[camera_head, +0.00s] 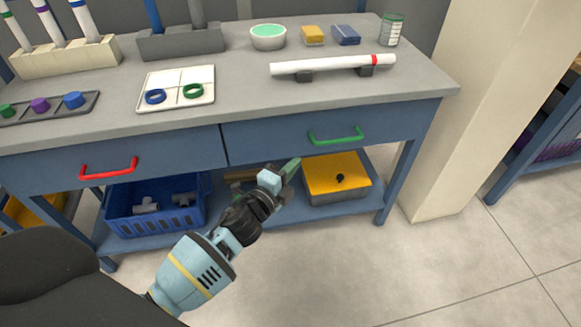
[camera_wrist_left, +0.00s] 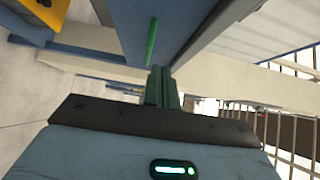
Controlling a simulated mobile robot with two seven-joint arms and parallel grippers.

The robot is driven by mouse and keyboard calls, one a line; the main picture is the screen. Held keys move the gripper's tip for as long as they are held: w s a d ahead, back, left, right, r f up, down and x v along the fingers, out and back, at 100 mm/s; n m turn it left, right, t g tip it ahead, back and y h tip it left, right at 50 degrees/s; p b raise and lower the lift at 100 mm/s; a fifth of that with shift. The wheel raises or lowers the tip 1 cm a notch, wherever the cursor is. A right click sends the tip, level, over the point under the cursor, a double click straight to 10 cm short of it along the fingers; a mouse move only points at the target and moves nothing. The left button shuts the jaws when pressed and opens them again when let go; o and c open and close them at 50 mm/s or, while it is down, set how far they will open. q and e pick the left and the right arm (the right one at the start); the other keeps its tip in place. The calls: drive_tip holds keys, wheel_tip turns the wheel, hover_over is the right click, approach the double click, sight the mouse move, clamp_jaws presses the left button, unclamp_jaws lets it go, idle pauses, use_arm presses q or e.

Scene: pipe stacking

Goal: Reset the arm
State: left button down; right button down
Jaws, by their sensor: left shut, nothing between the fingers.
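My left gripper (camera_head: 291,167) is in front of the workbench, below the tabletop and near the lower edge of the green-handled drawer. In the left wrist view its two green fingers (camera_wrist_left: 162,86) are closed together with nothing between them. The green drawer handle (camera_head: 336,136) is up and to the right of the fingertips in the head view, apart from them. It also shows beyond the fingers in the left wrist view (camera_wrist_left: 152,42). My right gripper is in neither view.
The grey tabletop (camera_head: 235,95) holds a white pipe (camera_head: 333,65) with a red band on supports, a tray with rings (camera_head: 176,88), racks and a green-filled bowl (camera_head: 268,37). A blue crate (camera_head: 155,222) and a yellow-lidded box (camera_head: 336,175) stand on the lower shelf. The floor at front right is clear.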

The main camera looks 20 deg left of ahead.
use_arm(q)
drive_tip(key=shift+s, duration=0.3)
